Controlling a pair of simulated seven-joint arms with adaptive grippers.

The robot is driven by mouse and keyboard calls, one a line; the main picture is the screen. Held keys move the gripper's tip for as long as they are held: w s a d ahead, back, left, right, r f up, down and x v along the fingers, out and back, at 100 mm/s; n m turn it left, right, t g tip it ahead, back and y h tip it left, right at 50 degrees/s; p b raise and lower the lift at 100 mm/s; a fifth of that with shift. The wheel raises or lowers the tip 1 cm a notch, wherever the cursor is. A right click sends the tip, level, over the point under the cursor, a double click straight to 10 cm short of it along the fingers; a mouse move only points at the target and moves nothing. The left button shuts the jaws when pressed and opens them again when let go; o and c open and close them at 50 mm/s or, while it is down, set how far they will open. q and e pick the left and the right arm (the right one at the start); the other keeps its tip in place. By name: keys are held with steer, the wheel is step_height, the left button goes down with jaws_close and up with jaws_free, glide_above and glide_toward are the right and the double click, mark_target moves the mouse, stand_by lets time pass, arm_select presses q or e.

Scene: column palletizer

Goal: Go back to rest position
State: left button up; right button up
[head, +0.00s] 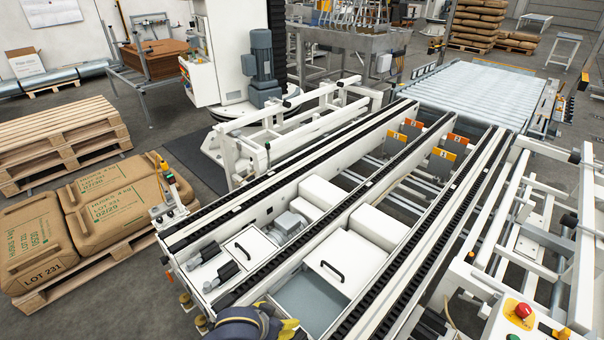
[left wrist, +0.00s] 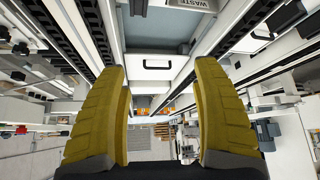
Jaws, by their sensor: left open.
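My left gripper (head: 278,320) shows at the bottom edge of the head view, only partly in frame, with dark blue and yellow parts. It is over the near end of the conveyor, close to an open grey bin (head: 312,302). In the left wrist view its two yellow fingers (left wrist: 162,92) stand wide apart with nothing between them. Past them is a white panel with a black handle (left wrist: 155,66) and the bin with a "WASTE" label (left wrist: 182,4). My right gripper is in neither view.
Chain conveyor rails (head: 385,185) run to a roller bed (head: 475,92) at the back. Brown sacks (head: 108,199) lie on a pallet at left, near stacked empty pallets (head: 60,135). A panel with a red button (head: 523,310) stands at lower right.

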arm_select(q)
steer(key=s+a+r+y, duration=0.1)
steer(key=s+a+y, duration=0.2)
steer(key=s+a, duration=0.35)
steer(key=s+a+r+m+t+y, duration=0.15)
steer(key=s+a, duration=0.25)
steer(key=a, duration=0.6)
steer(key=s+a+r+y, duration=0.25)
steer(key=s+a, duration=0.25)
steer(key=a, duration=0.3)
steer(key=s+d+f+g+h, duration=0.1)
steer(key=s+d+f+g, duration=0.15)
steer(key=f, duration=1.35)
steer(key=s+d+f+g+h, duration=0.1)
steer(key=d+f, duration=0.2)
steer(key=f, duration=1.4)
steer(key=s+f+n+g+h, duration=0.1)
steer(key=s+f+n+g, duration=0.1)
steer(key=s+f, duration=1.7)
steer(key=shift+s+f+n+g+h, duration=0.35)
steer(key=shift+s+n, duration=0.4)
steer(key=shift+s, duration=0.25)
steer(key=shift+d+r, duration=0.1)
steer(key=shift+d, duration=0.05)
